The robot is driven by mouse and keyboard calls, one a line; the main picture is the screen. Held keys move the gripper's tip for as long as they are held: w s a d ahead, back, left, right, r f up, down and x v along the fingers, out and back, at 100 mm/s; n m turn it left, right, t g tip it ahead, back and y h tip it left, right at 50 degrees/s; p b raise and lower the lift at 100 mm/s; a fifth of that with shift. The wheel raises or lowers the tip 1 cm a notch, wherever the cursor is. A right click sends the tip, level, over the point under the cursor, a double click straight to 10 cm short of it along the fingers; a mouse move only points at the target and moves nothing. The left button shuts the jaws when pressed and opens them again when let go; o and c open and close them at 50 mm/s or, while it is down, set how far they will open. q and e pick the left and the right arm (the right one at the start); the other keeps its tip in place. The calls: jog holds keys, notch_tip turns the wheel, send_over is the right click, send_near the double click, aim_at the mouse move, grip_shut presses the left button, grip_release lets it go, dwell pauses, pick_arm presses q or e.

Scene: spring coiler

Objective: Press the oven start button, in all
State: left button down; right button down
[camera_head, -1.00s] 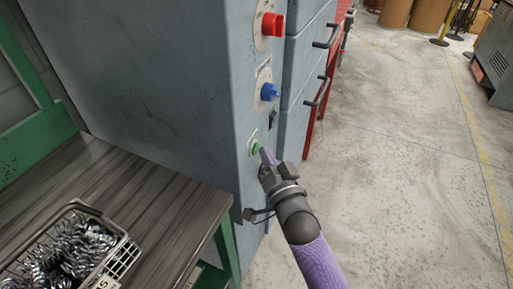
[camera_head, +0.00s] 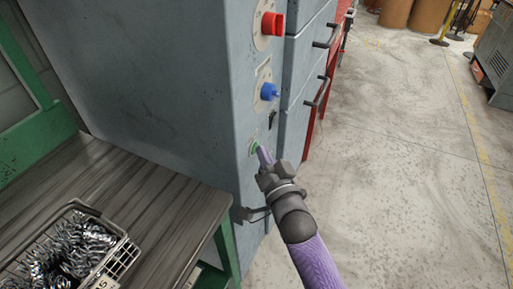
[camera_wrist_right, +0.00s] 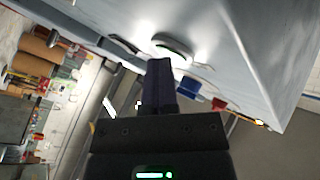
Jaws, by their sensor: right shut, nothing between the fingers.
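The oven's grey control panel (camera_head: 262,190) faces right in the head view. A small green start button (camera_head: 254,149) sits low on it, below a blue knob (camera_head: 269,92) and a red button (camera_head: 272,24). My right gripper (camera_head: 262,154) is shut and empty, its fingertips right beside the green button. In the right wrist view the shut fingers (camera_wrist_right: 159,68) point at the round button (camera_wrist_right: 174,47) and partly cover its edge. I cannot tell whether they touch it. My left gripper is not in view.
A wooden-topped bench (camera_head: 150,200) stands left of the oven, with a wire basket (camera_head: 118,262) of metal springs on it. Oven door handles (camera_head: 322,92) stick out beyond the panel. The concrete floor (camera_head: 400,180) to the right is clear.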

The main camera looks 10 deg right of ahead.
jog(key=shift+d, duration=0.1)
jog(key=shift+s+d+p, duration=0.45)
jog(key=shift+d+p, duration=0.05)
jog(key=shift+d, duration=0.05)
jog(key=s+d, duration=0.1)
jog(key=s+d+p, duration=0.1)
jog(key=d+p, duration=0.1)
jog(key=d, duration=0.1)
jog(key=shift+s+d, duration=0.1)
jog(key=shift+s, duration=0.3)
dwell(0.6)
